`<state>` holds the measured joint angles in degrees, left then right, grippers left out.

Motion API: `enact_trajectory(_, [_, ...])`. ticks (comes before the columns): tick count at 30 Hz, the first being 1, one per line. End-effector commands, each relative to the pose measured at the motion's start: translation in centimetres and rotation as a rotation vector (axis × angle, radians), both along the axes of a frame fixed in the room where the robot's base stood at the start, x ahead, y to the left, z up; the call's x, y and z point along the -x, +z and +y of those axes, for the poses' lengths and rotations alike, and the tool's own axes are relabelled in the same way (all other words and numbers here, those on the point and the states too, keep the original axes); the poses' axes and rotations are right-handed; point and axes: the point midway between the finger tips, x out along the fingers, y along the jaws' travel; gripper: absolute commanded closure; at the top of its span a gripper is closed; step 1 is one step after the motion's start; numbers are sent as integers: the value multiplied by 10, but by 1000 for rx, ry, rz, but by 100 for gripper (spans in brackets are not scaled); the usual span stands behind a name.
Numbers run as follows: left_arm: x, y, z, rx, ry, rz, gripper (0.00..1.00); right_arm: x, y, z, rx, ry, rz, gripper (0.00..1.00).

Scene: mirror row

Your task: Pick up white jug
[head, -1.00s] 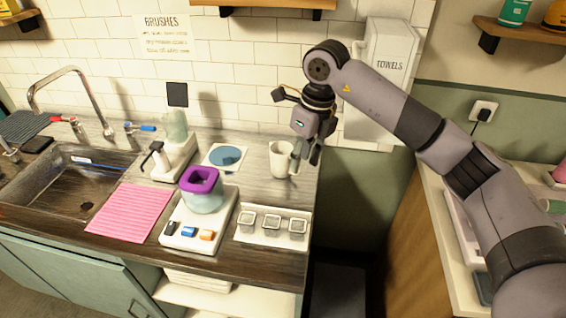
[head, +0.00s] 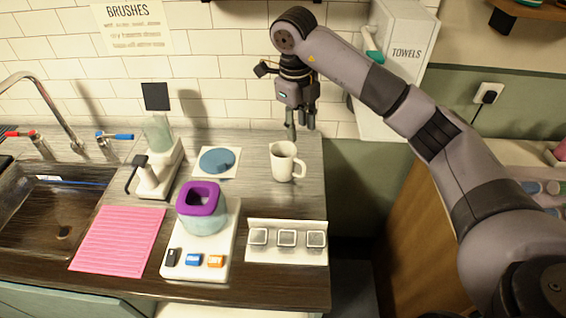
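The white jug (head: 283,165) stands upright on the dark counter near its right end, with its handle towards the right. My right gripper (head: 301,127) hangs fingers down just above and behind the jug in the picture. Its fingers show apart with nothing between them, and a gap shows between the fingers and the jug's handle. My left gripper is not in view.
A blue round pad on a white square (head: 231,175) lies left of the jug. A white tray with small square cups (head: 287,256) lies in front. A scale-like device with a purple-rimmed container (head: 198,252) stands front left. The towel dispenser (head: 388,60) hangs behind right.

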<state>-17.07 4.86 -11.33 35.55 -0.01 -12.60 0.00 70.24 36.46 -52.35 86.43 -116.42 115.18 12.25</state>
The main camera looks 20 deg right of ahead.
Motion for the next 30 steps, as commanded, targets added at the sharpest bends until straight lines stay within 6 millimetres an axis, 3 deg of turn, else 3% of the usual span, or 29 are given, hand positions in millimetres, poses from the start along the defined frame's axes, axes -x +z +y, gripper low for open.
enact_trajectory(5, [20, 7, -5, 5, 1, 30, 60, 0, -36, -4, 0, -1, 7, 65])
enact_trajectory(12, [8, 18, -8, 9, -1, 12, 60, -3, -78, -9, -1, 0, 3, 65])
enact_trajectory(18, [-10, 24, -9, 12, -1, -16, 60, -4, -91, -10, -1, 0, 2, 65])
enact_trajectory(24, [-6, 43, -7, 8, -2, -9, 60, 0, -118, -13, -1, 0, 6, 65])
enact_trajectory(30, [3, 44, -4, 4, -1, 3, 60, -3, -139, -15, 0, 1, 1, 65])
